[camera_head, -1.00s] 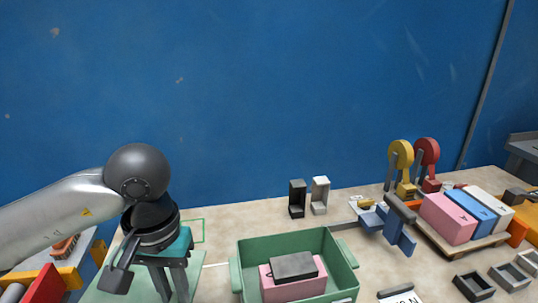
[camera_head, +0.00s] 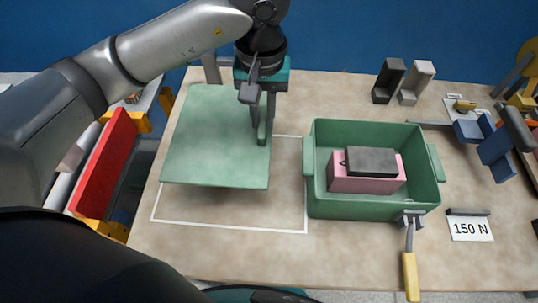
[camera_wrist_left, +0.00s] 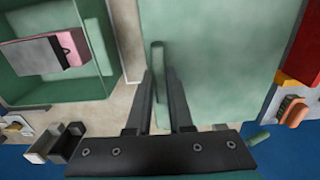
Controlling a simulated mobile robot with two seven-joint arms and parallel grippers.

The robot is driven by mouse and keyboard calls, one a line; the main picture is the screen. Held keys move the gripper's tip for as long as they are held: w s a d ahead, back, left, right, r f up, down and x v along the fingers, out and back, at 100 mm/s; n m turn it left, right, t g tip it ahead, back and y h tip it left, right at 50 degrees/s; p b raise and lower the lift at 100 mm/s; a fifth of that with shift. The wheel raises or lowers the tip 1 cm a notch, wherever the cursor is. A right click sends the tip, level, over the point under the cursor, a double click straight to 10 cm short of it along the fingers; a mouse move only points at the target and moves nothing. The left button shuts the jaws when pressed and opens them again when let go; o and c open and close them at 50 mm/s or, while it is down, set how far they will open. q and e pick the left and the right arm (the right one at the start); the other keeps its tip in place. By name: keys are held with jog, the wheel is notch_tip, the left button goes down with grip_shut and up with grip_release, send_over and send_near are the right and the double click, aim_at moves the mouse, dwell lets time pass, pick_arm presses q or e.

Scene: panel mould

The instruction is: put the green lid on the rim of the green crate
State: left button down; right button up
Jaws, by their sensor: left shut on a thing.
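The green lid (camera_head: 215,140) is a flat plate left of the crate in the head view. My left gripper (camera_head: 263,125) is shut on the upright green grip bar at the lid's right side. The lid appears held above the table, with a shadow below it. In the left wrist view the bar (camera_wrist_left: 158,85) stands between the fingers (camera_wrist_left: 160,80), and the lid (camera_wrist_left: 225,50) fills the right. The green crate (camera_head: 312,200) is open-topped, to the right of the lid and apart from it. My right gripper is not in view.
In the crate lies a pink block (camera_head: 365,186) with a dark grey block (camera_head: 371,161) on top. A yellow-handled clamp (camera_head: 410,270) sits at the crate's front right. A white outline (camera_head: 230,229) marks the table below the lid. A red panel (camera_head: 103,170) stands at left.

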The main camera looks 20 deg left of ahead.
pick_arm(q)
notch_tip(320, 180, down, 9)
jog(key=shift+f+b, duration=0.1)
jog(key=shift+b, duration=0.45)
jog(key=shift+f+b, duration=0.3)
jog(key=shift+f, duration=1.7)
jog(key=shift+f, duration=0.1)
jog(key=c, duration=1.3)
grip_release()
jog(key=shift+f, duration=0.1)
jog(key=o, duration=0.5)
jog(key=shift+r, duration=0.2)
